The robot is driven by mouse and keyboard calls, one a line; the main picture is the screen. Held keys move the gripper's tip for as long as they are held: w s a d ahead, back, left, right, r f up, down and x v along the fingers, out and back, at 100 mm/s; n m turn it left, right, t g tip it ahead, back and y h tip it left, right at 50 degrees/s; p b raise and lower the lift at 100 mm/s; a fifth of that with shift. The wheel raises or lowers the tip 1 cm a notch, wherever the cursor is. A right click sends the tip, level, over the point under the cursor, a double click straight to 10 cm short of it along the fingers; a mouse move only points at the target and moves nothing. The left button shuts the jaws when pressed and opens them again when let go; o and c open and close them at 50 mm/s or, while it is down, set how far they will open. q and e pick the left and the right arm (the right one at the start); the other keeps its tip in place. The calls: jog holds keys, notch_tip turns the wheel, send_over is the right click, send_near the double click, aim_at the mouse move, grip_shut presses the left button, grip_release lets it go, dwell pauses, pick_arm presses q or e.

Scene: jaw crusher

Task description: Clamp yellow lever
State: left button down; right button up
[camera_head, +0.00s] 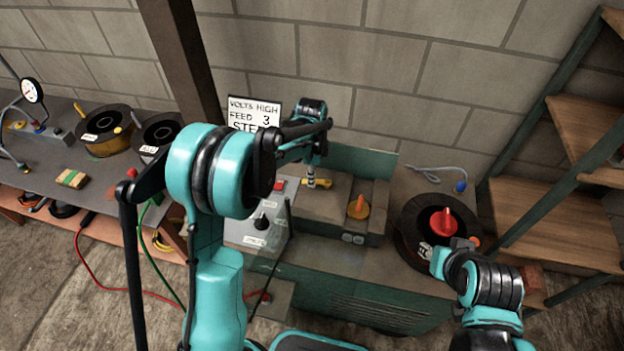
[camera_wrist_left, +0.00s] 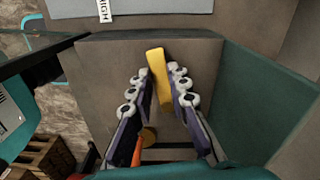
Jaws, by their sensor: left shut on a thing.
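The yellow lever (camera_head: 322,184) sits on the grey top of the green machine, beside the small grey block. My left gripper (camera_head: 311,178) reaches down to it from above. In the left wrist view the yellow lever (camera_wrist_left: 156,63) stands between the two fingers of the left gripper (camera_wrist_left: 163,76), which is shut on it. The lever's far end sticks out past the fingertips. My right gripper (camera_head: 450,250) is at the lower right, close to the round black part with a red knob (camera_head: 444,222); its finger opening is not clear.
An orange knob (camera_head: 358,207) stands on the machine just right of the lever. A control box (camera_head: 262,220) with a red button and dark knob is to the left. A sign (camera_head: 252,114) stands behind. A side bench (camera_head: 60,160) is at left, wooden shelves (camera_head: 560,200) at right.

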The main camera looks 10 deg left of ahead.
pick_arm(q)
jog(key=shift+w+a+m, duration=0.1)
jog(key=shift+w+m, duration=0.35)
jog(key=shift+m, duration=0.65)
jog(key=c, duration=1.4)
grip_release()
jog(key=shift+w, duration=0.1)
jog(key=shift+c, duration=0.2)
notch_tip(320, 180, up, 12)
